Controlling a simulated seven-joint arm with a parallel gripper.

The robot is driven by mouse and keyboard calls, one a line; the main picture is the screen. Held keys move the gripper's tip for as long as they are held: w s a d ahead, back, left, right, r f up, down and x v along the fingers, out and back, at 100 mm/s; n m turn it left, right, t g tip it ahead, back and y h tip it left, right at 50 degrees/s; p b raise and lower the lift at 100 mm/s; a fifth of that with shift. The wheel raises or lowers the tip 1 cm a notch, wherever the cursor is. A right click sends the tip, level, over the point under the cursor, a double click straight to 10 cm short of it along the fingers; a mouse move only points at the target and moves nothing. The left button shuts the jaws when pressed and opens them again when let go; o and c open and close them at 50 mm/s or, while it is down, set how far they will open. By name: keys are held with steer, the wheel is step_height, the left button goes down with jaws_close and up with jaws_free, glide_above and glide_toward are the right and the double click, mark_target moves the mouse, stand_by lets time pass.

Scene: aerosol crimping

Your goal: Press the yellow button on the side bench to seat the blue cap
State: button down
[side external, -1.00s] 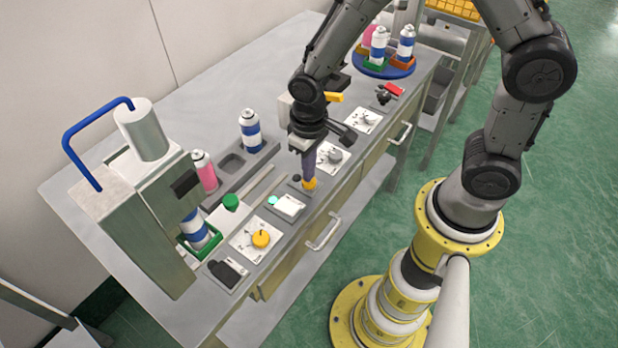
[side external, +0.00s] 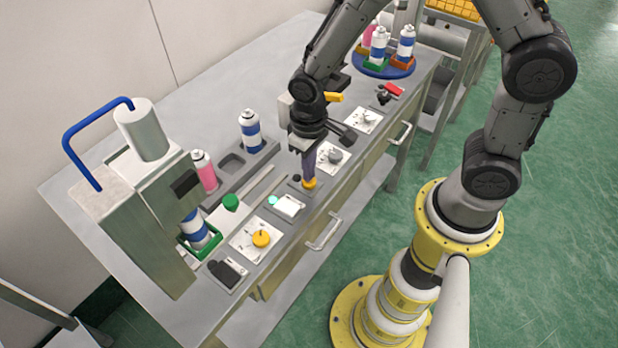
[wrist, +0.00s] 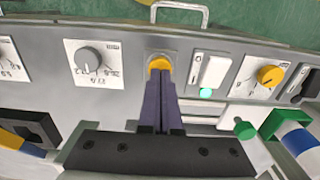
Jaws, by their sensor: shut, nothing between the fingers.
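My gripper (side external: 309,175) is shut and points down at the yellow button (side external: 310,184) on the bench's front control strip. In the wrist view the closed fingertips (wrist: 163,78) overlap the near edge of the yellow button (wrist: 158,63) and look to be touching it; part of the button is hidden. A blue-and-white can (side external: 194,229) stands in a green holder under the press (side external: 150,205) at the left. Its top is hidden by the press head, so I cannot see a blue cap there.
A white rocker switch (wrist: 214,72) with a lit green lamp sits beside the button. A grey dial (wrist: 88,59) and a yellow knob (wrist: 270,76) are on either side. A green knob (side external: 231,202) and a pink can (side external: 205,171) stand farther back on the bench.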

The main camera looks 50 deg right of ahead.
steer(key=shift+f, duration=0.65)
stand_by(0.5)
step_height(320, 180, up, 11)
stand_by(1.3)
steer(key=s+d+r+m+t, duration=0.1)
steer(key=d+r+t, duration=0.1)
steer(key=r, duration=0.3)
steer(key=s+d+r+t, duration=0.2)
steer(key=d+r, duration=0.1)
steer(key=r, duration=0.3)
steer(key=s+d+r+n+t, duration=0.1)
steer(key=s+d+r, duration=0.1)
steer(key=s, duration=0.9)
steer(key=shift+d+t, duration=0.25)
steer(key=shift+t, duration=0.05)
